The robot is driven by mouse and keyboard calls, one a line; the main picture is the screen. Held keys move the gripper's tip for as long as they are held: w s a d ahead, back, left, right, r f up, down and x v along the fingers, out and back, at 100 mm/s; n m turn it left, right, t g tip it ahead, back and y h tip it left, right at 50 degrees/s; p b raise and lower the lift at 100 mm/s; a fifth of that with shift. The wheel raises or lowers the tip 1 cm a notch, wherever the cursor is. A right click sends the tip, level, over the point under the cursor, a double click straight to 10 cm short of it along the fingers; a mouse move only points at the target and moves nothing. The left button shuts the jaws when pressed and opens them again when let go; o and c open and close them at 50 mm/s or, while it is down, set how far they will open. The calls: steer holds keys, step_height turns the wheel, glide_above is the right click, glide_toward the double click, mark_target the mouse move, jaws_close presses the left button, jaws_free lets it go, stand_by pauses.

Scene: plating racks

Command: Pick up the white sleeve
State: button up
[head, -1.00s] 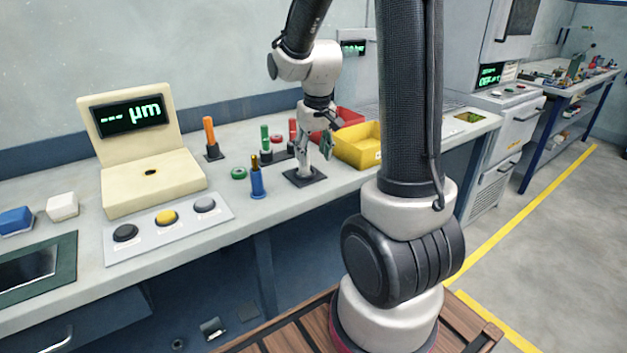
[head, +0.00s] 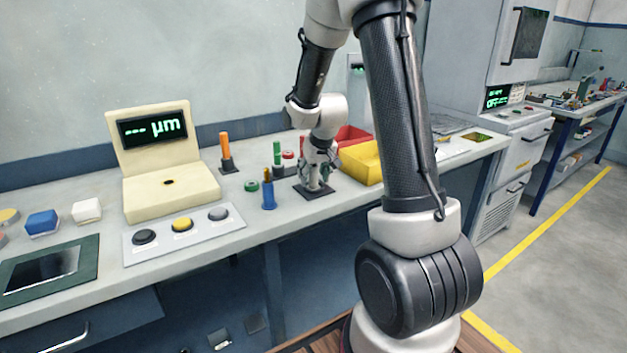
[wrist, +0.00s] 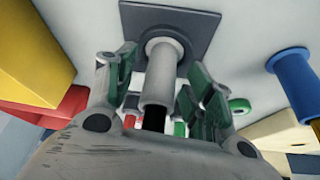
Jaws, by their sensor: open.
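The white sleeve (wrist: 160,78) is a pale hollow cylinder standing on a dark square base plate (wrist: 168,28). In the wrist view it lies between the two fingers of my gripper (wrist: 161,68), with a visible gap on each side. The fingers have green pads and are open. In the head view my gripper (head: 318,168) is low over the same base plate (head: 314,194), and it mostly hides the sleeve there.
A blue sleeve (head: 268,191) stands close to the left, with a green ring (head: 252,186) beside it. An orange post (head: 225,146) is farther left. A yellow bin (head: 361,165) and a red bin (head: 350,135) stand close to the right.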

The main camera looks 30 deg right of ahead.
steer(key=shift+w+f, duration=0.15)
steer(key=shift+f, duration=0.15)
steer(key=c, duration=1.1)
steer(key=shift+r, duration=0.1)
